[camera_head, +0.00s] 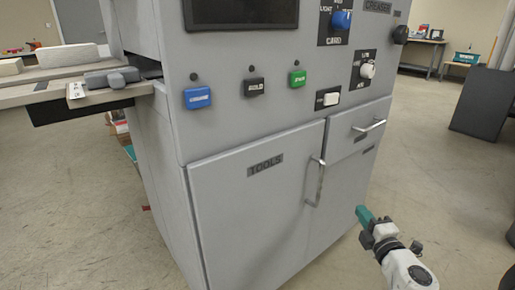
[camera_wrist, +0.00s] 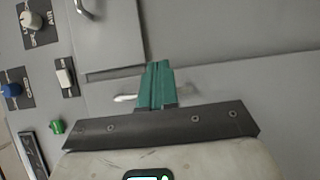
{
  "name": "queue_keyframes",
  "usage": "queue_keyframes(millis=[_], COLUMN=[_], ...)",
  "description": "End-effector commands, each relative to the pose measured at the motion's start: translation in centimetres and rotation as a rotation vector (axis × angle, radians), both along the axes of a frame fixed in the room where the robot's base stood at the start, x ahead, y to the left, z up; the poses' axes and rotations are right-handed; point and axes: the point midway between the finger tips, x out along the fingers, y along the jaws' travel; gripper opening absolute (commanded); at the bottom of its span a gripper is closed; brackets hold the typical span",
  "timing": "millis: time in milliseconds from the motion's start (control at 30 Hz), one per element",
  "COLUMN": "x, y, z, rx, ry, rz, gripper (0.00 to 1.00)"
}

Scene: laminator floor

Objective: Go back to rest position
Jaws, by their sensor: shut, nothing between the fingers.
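My gripper (camera_head: 364,214) shows at the lower right of the head view, with teal fingers pointing toward the grey machine cabinet (camera_head: 240,205). In the wrist view the teal fingers (camera_wrist: 158,72) are pressed together with nothing between them. The gripper appears to be in front of the cabinet's lower right side, apart from the tools door handle (camera_head: 316,182) in the head view. In the wrist view, a handle partly shows behind the fingers.
The cabinet carries blue (camera_head: 197,97), black (camera_head: 253,88) and green (camera_head: 297,78) buttons, plus knobs. A drawer handle (camera_head: 370,125) is at right. A side shelf (camera_head: 75,92) juts out at left. Open floor (camera_head: 440,170) lies to the right.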

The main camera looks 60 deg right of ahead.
Motion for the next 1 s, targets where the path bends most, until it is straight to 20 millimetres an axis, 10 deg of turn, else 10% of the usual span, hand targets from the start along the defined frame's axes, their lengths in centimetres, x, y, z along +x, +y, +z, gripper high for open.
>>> queue_keyframes(millis=[267,467,800,1000], x=[1.0,3.3,7.4,7.1], y=[0.4,2.9,17.3,26.8], z=[-0.2,-3.8,-14.9,-17.9], rx=[0.085,0.409,1.116,1.371], ry=[-0.089,-0.249,-0.104,0.142], rz=[-0.057,-0.216,-0.427,-0.475], gripper=[0.0,0.0,0.0,0.0])
